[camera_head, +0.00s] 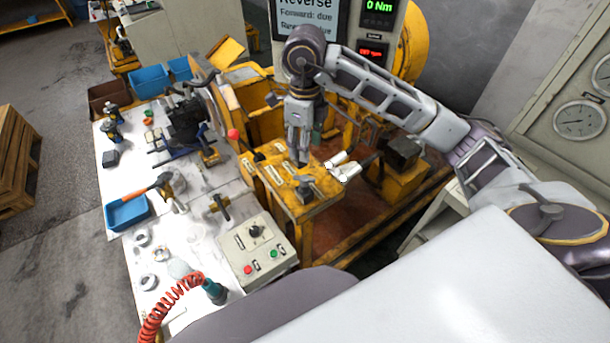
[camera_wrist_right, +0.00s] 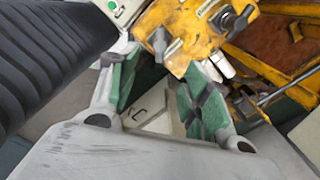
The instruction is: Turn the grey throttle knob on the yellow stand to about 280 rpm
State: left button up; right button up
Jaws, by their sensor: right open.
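The yellow stand (camera_head: 318,205) is near the middle of the head view. A grey knob (camera_head: 306,187) sits on its top near the front corner. In the right wrist view the stand (camera_wrist_right: 190,20) is at the top, with a grey winged knob (camera_wrist_right: 232,20) and another small grey handle (camera_wrist_right: 160,42). I cannot tell for sure which is the throttle. My right gripper (camera_head: 299,155) points down over the stand, just behind the grey knob in the head view. Its green-padded fingers (camera_wrist_right: 163,68) are apart with nothing between them. My left gripper is not in view.
A red digital readout (camera_head: 373,51) is too small to read surely; a green one (camera_head: 379,6) shows 0 Nm. A grey control box (camera_head: 257,247) and a workbench (camera_head: 185,215) lie left.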

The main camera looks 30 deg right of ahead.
aim_at(305, 177)
jog(key=shift+f, duration=6.3)
grip_shut()
grip_release()
notch_tip(305, 177, up, 12)
